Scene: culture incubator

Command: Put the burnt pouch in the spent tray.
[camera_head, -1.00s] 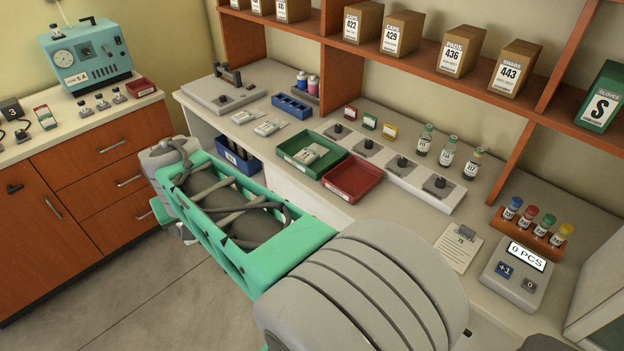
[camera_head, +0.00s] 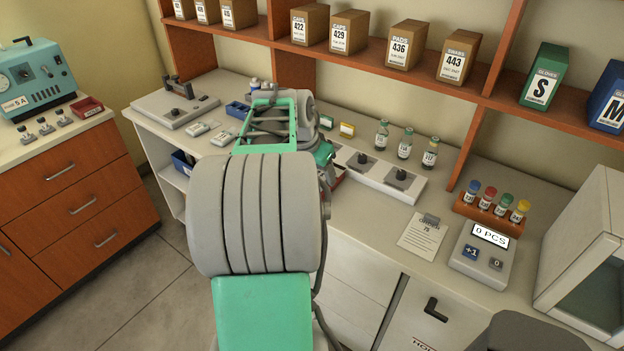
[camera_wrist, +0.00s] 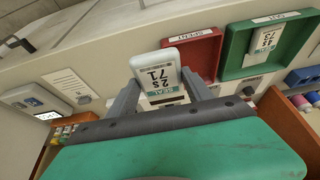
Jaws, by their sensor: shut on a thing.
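My gripper (camera_wrist: 160,88) is shut on a pale pouch (camera_wrist: 156,66), whose label shows upside down in the wrist view and seems to read 2s and 71. No burn mark can be made out on it. The red tray (camera_wrist: 216,62), with a tag that seems to read SPENT, lies just beyond the pouch and to its right in that view. The pouch overlaps the tray's near left part in the picture; its height above it is unclear. In the head view my arm hides the gripper, the pouch and nearly all of the red tray.
A green tray (camera_wrist: 231,68) holding a labelled pouch (camera_wrist: 266,42) stands beside the red tray. White blocks with dark knobs (camera_head: 398,180) and vials (camera_head: 404,144) stand to the right. Two pouches (camera_head: 222,137) lie at the counter's left. A shelf (camera_head: 395,70) overhangs the back.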

